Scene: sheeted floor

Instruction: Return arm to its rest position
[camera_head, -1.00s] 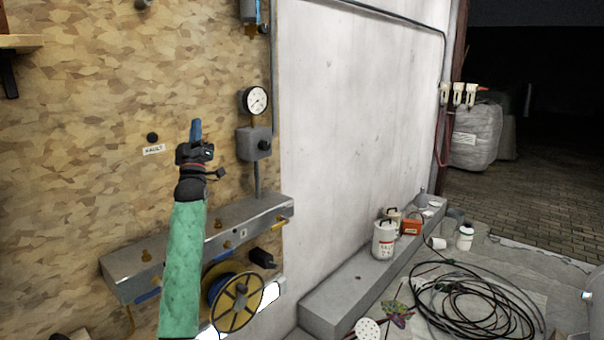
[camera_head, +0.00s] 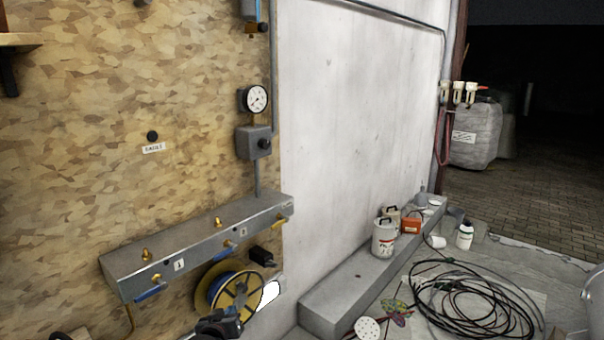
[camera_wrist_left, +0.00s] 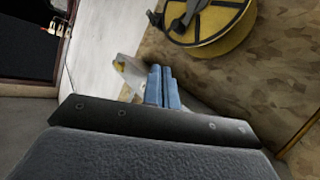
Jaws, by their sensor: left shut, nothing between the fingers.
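My left gripper shows at the bottom edge of the head view as a dark wrist part (camera_head: 219,324), low in front of the yellow cable reel (camera_head: 238,295). In the left wrist view its blue fingers (camera_wrist_left: 163,87) are together with nothing between them. The same reel (camera_wrist_left: 212,22) shows at the top of that view, apart from the fingers. The rest of my left arm is out of the head view. My right gripper is in neither view.
A grey metal manifold (camera_head: 200,244) with blue and yellow valve handles juts from the wood-chip wall. A gauge (camera_head: 255,100) hangs above it. A concrete ledge (camera_head: 345,298) with canisters (camera_head: 384,238) and a coiled black cable (camera_head: 470,305) lie to the right.

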